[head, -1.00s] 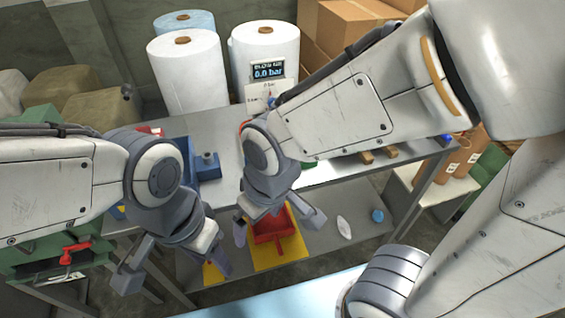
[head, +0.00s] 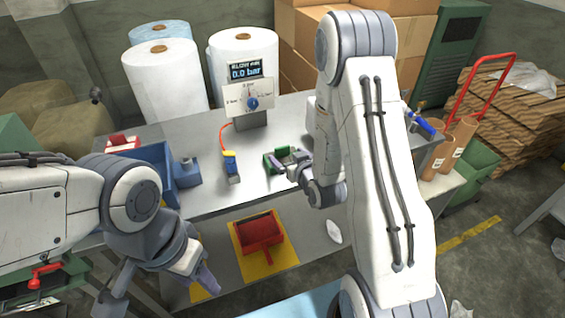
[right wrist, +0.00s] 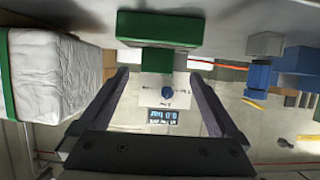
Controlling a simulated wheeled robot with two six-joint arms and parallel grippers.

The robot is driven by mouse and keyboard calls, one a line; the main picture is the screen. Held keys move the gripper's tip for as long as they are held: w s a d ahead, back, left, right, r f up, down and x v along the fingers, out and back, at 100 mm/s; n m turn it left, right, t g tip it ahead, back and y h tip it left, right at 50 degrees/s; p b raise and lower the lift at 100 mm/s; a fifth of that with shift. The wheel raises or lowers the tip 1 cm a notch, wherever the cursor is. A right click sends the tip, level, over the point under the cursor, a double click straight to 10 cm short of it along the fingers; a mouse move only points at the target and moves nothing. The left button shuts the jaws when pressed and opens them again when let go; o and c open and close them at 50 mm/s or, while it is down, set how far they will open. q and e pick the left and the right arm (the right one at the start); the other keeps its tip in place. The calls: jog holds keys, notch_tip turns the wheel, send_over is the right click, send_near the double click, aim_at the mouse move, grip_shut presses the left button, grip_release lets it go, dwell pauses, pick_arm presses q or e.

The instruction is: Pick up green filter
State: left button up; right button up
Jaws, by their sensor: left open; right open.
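The green filter (head: 272,161) sits on the grey workbench in the head view, partly hidden by my right gripper. My right gripper (head: 292,164) is open beside it, low over the bench. In the right wrist view a green block (right wrist: 160,28), which looks like the filter, is ahead of my open right gripper (right wrist: 160,74), roughly centred between the fingers. It appears just past the fingertips; contact cannot be told. My left gripper (head: 160,288) is open and empty in front of the bench at lower left.
A blue bin (head: 155,160) and a blue-yellow fitting (head: 231,166) stand left of the filter. The pressure gauge (head: 246,88) stands behind. In the right wrist view a white wrapped block with a green strap (right wrist: 60,75) is close on the left.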

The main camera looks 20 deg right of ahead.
aim_at(282, 149)
jog(key=x, duration=0.3)
jog(key=shift+w+p, duration=0.3)
jog(key=shift+w+f+p, duration=0.1)
jog(key=shift+w+p, duration=0.25)
jog(key=shift+w, duration=0.25)
jog(key=p+x, duration=0.1)
jog(key=x, duration=0.2)
jog(key=shift+w+d, duration=0.2)
jog(key=shift+w, duration=0.05)
jog(key=shift+w+f+p, duration=0.15)
jog(key=shift+w+p, duration=0.2)
jog(key=shift+w, duration=0.1)
jog(key=c, duration=1.4)
jog(key=shift+c, duration=0.7)
